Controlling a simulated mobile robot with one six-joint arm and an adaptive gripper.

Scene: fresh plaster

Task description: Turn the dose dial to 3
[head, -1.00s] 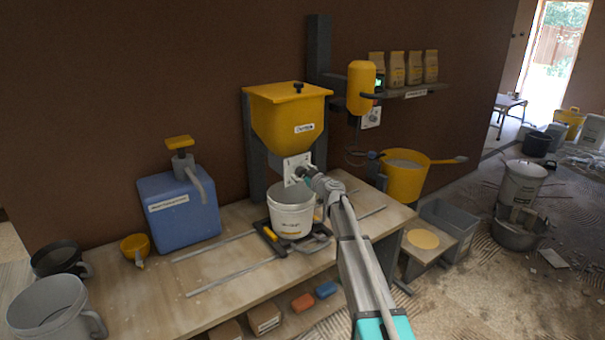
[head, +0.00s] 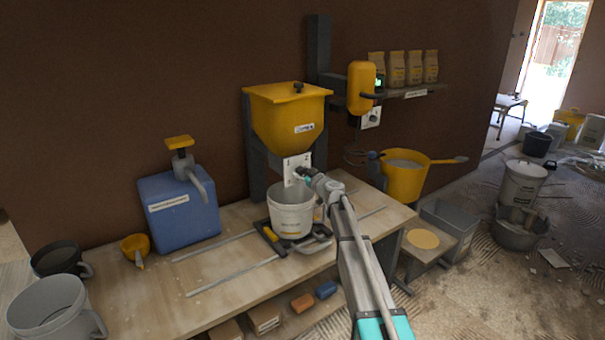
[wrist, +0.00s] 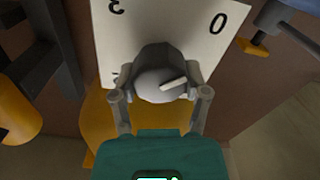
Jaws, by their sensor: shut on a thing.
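The dose dial (wrist: 158,72) is a grey round knob on a white plate (wrist: 180,28) under the yellow hopper (head: 285,125). In the wrist view its white pointer line slants right and slightly up, below the 0 at the plate's upper right. An upside-down 3 shows at the upper left, away from the line. Another mark at the plate's lower left is mostly hidden. My gripper (wrist: 160,94) is shut on the dial, one finger on each side. In the head view my gripper (head: 302,172) hides the dial in front of the plate (head: 290,162).
A white bucket (head: 290,218) stands under the hopper, close below my gripper. A blue canister (head: 178,208) with a pump stands left on the bench. A yellow mixer (head: 361,85) and a yellow bucket (head: 403,182) are at right.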

